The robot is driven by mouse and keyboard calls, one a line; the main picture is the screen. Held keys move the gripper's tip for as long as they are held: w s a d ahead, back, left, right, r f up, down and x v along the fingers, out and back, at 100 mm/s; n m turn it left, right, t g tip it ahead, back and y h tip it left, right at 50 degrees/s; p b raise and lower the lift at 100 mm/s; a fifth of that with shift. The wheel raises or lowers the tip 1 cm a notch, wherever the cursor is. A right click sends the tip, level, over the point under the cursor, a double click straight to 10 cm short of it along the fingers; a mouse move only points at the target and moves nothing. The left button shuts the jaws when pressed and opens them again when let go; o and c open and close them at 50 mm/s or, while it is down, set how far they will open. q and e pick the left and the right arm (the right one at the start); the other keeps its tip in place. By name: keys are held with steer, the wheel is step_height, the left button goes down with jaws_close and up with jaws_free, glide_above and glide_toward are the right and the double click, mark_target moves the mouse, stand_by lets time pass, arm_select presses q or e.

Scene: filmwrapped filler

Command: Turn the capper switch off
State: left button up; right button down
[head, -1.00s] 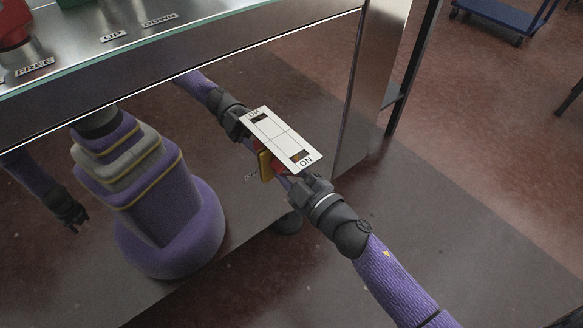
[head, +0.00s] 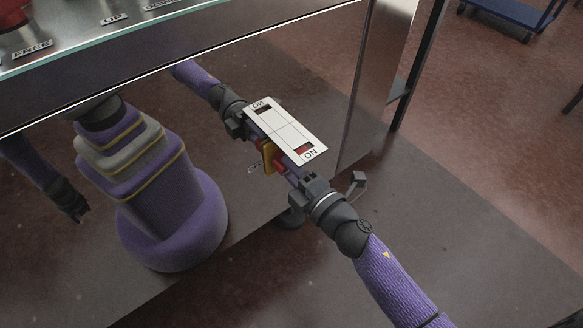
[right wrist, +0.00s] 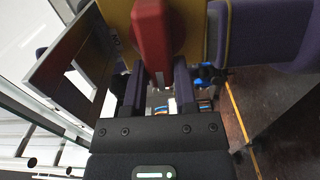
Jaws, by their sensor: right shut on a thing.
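The capper switch is a red handle (right wrist: 153,35) on a yellow base (head: 268,157), on a mirror-like steel panel. A white plate (head: 310,139) marked ON juts out over it, partly hiding it from above. Red shows in the plate's slot by ON. My right gripper (head: 302,179) reaches under the plate from the lower right and is shut on the red handle; the right wrist view shows its fingers (right wrist: 161,88) on either side of it. An OFF label shows faintly below the switch. My left gripper appears only as a reflection.
The steel panel (head: 60,270) reflects my body and arms. A glass-edged counter with labels and a red part (head: 15,15) is at top left. A steel post (head: 372,75) stands right of the switch.

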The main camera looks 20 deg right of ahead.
arm_select(q)
steer(key=shift+w+f, duration=0.1)
steer(key=shift+w, duration=0.05)
arm_select(e)
steer(key=shift+f, duration=0.1)
arm_select(q)
steer(key=shift+w, duration=0.3)
arm_select(e)
steer(key=shift+n, duration=0.3)
steer(key=shift+c, duration=2)
jaws_free()
arm_select(q)
steer(key=shift+s, duration=0.45)
steer(key=shift+w+r+p, duration=0.7)
steer(key=shift+r+p, duration=0.05)
steer(key=shift+p, duration=0.1)
arm_select(e)
steer(key=v, duration=1)
